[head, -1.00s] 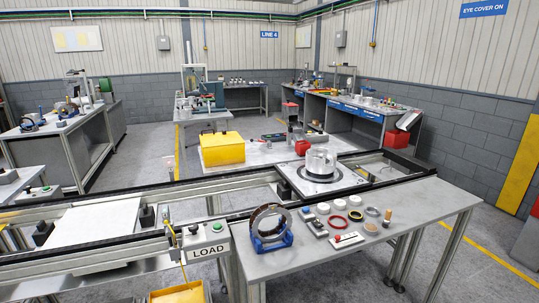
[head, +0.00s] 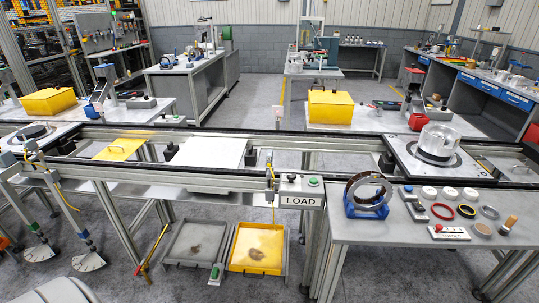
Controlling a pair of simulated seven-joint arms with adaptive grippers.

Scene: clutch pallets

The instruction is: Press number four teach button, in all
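Neither of my grippers shows in the head view. A small white panel (head: 450,233) with a red spot and small marks lies near the front edge of the grey bench (head: 375,230); its markings are too small to read. A grey control box labelled LOAD (head: 301,191) with a green button (head: 313,182) stands at the bench's left end. No button with a readable number four can be made out.
A clear cylinder (head: 438,141) sits on a pallet behind. Conveyor rails (head: 130,171) run left. Yellow (head: 258,249) and grey trays are below.

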